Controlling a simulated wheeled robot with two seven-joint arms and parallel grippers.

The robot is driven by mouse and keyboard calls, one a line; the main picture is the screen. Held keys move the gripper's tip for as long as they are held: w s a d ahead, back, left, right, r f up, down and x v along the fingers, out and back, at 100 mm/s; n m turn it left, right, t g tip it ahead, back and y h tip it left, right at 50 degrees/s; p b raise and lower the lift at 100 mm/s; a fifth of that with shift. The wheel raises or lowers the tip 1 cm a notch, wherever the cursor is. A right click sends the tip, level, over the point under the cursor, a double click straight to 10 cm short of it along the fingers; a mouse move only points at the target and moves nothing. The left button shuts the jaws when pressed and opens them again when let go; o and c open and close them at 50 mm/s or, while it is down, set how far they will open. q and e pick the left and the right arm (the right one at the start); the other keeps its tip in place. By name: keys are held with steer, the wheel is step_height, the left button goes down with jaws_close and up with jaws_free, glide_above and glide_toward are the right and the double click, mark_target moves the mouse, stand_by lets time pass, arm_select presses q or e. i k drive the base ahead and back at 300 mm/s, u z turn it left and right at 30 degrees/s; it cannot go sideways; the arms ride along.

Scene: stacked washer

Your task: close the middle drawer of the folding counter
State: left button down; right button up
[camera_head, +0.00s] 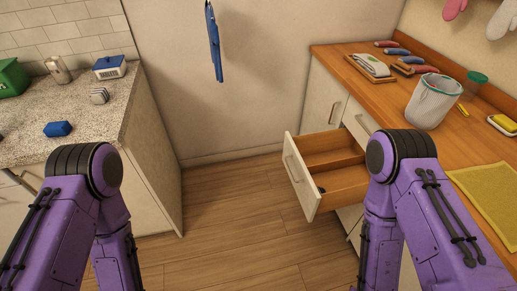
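The folding counter (437,140) stands along the right side, with a wooden top and cream fronts. One of its drawers (300,178) is pulled well out into the room. Its cream front has a bar handle (293,168), and its wooden inside shows a divider and a small dark item. I cannot tell from this view whether it is the middle drawer, as the fronts below are largely hidden. My purple arms come up at the lower left and lower right. Both grippers are out of view. The right arm stands close to the drawer's right side in the picture.
On the counter top are a ribbed white basket (433,101), folded cloths (371,66), a yellow mat (489,196) and a yellow sponge (503,123). A speckled counter (85,113) stands at the left. The wooden floor (225,205) between the counters is clear.

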mark_target(334, 167)
steer(key=u, duration=0.1)
steer(key=i, duration=0.85)
steer(key=z, duration=0.55)
steer(key=i, duration=0.4)
steer(key=z, duration=0.4)
